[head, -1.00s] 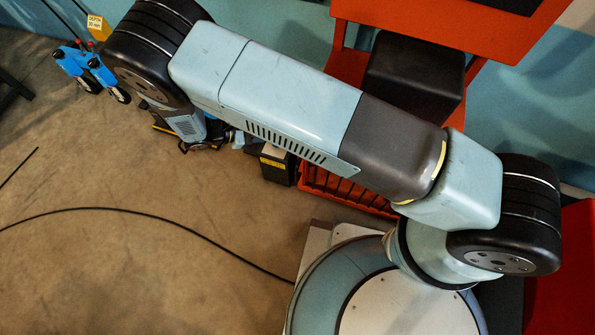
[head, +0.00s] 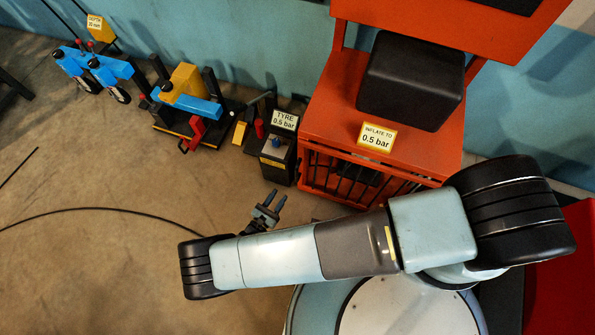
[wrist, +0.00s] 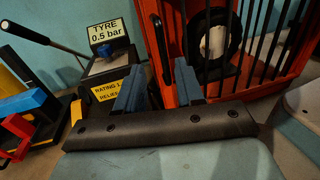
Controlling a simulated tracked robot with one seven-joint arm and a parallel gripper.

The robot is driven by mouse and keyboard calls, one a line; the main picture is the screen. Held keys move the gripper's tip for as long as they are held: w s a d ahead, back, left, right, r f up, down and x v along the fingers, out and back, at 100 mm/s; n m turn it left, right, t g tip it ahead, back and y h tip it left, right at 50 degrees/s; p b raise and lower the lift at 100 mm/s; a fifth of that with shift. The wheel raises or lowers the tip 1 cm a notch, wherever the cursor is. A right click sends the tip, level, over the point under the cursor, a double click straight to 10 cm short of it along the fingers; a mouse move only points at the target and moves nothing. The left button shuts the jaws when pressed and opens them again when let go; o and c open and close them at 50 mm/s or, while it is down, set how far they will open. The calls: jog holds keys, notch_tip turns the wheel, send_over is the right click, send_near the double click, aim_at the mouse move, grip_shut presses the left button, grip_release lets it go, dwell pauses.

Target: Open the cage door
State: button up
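The orange cage (head: 330,122) stands against the wall at upper right in the head view. Its barred front (head: 335,176) faces my arm and looks closed, though part of it is hidden behind my arm. In the wrist view the cage bars (wrist: 268,50) fill the upper right, with a dark tyre (wrist: 236,35) with a pale hub behind them. My gripper (head: 275,194) is in front of the cage, to its left, with its fingers apart and empty. The two blue fingers (wrist: 159,85) point toward the cage's left edge; I cannot tell whether they touch anything.
A dark box with a "TYRE 0.5 bar" sign (head: 284,121) stands just left of the cage. A black block (head: 412,80) and an "INFLATE TO 0.5 bar" sign (head: 377,137) sit on the cage. Blue and yellow equipment (head: 187,95) stands further left. A cable (head: 110,210) crosses clear floor.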

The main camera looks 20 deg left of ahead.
aim_at(296, 171)
jog(key=x, duration=1.3)
jog(key=shift+w+d+f, duration=0.1)
jog(key=shift+w+f, duration=0.1)
jog(key=shift+w, duration=0.2)
grip_shut()
